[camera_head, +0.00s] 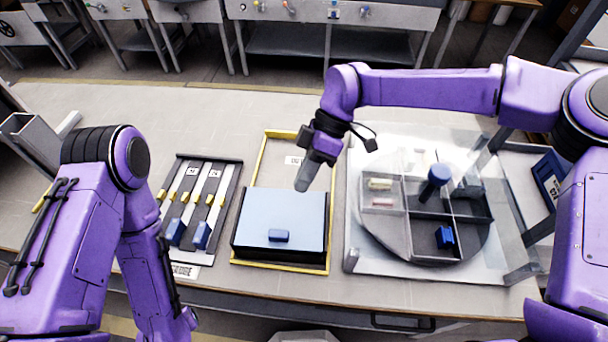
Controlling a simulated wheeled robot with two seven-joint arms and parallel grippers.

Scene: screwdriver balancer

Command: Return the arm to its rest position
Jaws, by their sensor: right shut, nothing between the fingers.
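My right arm is purple and reaches in from the right across the back of the table. My right gripper (303,182) points down and is shut and empty. It is above the back edge of the light blue panel (270,208) and left of the round divided tray. My left arm comes in at the left and hangs down at the front of the table. Its gripper is out of the picture at the bottom.
The round grey divided tray (378,238) holds several small parts and a blue knob (436,178). A small blue block (279,236) lies on the panel. A dark rack (183,208) with pale strips stands at left. The back left of the table is clear.

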